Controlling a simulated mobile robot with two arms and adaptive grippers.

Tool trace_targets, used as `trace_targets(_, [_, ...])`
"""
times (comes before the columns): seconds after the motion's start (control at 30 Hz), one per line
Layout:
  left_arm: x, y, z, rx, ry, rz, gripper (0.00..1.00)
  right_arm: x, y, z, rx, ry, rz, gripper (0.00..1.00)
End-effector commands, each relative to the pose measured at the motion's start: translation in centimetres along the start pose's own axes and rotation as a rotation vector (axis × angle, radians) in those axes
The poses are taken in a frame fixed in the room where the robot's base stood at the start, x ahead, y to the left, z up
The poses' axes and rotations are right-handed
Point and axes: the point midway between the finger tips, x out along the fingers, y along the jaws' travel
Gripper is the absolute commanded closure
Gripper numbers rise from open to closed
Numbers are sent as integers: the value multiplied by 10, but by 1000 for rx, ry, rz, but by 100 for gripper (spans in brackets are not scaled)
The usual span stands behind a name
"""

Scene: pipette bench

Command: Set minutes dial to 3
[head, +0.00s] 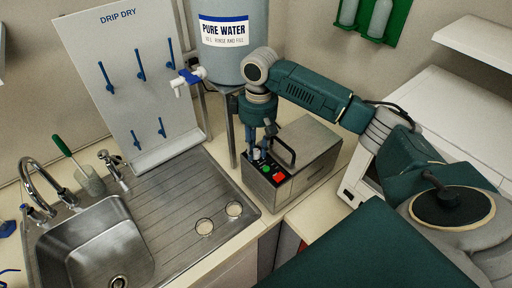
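A grey metal box (312,171) stands on the counter, with a dark control panel on its front left side. On the panel are a green button (265,168), a red button (279,177) and a light knob (256,153), which looks like the dial. A dark handle (285,152) rises from the box. My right gripper (259,145) points down at the knob, its fingers at or beside it. The fingers are small and partly overlap the knob, so their gap and any contact cannot be told. Dial markings are too small to read. My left gripper is out of view.
A water tank (224,62) on a stand is just behind my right gripper. A drip-dry board (112,60) with blue pegs, a steel sink (98,258) and a drainboard (192,195) lie to the left. A white shelf (478,43) is at upper right.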

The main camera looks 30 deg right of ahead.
Motion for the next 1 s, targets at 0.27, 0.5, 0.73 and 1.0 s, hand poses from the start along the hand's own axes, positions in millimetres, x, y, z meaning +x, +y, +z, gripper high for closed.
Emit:
trace_targets(0.27, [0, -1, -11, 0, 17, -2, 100, 0, 0, 1, 5, -2, 0, 100])
trace_targets(0.5, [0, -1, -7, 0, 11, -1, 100, 0, 0, 1, 77, 2, 0, 100])
trace_targets(0.73, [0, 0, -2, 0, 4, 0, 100, -1, 0, 1, 241, 11, 0, 100])
trace_targets(1.0, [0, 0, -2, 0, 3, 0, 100, -1, -1, 1, 473, 23, 0, 100])
